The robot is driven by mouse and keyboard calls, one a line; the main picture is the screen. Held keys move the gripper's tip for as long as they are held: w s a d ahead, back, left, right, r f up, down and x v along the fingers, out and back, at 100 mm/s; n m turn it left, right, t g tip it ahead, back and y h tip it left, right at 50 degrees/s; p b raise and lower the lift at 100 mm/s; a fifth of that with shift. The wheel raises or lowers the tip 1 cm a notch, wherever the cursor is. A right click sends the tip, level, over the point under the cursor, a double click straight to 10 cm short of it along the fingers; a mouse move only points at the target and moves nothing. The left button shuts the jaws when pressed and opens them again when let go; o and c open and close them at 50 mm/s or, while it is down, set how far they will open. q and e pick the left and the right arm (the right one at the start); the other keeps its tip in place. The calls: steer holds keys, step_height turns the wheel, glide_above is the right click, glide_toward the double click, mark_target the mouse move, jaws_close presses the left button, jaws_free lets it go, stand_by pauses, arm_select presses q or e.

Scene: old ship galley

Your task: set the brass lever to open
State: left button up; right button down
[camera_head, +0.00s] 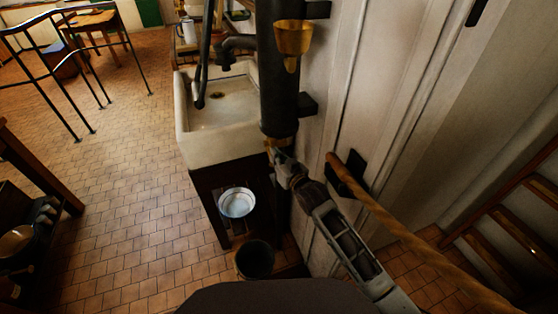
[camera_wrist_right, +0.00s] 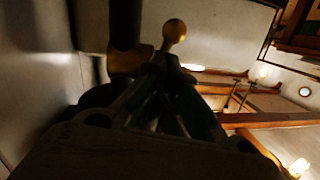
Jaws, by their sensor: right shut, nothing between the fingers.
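The brass lever shows in the wrist view as a stem ending in a round brass knob (camera_wrist_right: 174,31), beside a dark upright pipe (camera_wrist_right: 124,20) with a brass collar. In the head view a small brass part (camera_head: 270,143) shows at the foot of the dark pipe (camera_head: 278,90); the rest of the lever is hidden. My right gripper (camera_head: 275,153) is shut and empty, its tips right at this brass part. In the wrist view my gripper (camera_wrist_right: 160,65) lies just below the knob; I cannot tell whether they touch. My left gripper is not in view.
A white sink (camera_head: 195,143) stands left of the pipe, with a metal bowl (camera_head: 237,203) and a dark bucket (camera_head: 255,259) below. A brass cup-shaped fitting (camera_head: 293,38) is higher on the pipe. The tiled floor (camera_head: 120,170) at left is mostly clear.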

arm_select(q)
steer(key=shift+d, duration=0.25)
arm_select(e)
steer(key=shift+w+a, duration=0.1)
steer(key=shift+w, duration=0.1)
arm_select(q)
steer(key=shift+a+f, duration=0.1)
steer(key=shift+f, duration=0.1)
arm_select(e)
steer(key=shift+f, duration=0.15)
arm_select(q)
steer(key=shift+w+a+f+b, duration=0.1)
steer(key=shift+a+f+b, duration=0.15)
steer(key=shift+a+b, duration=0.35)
arm_select(e)
steer(key=shift+f, duration=0.1)
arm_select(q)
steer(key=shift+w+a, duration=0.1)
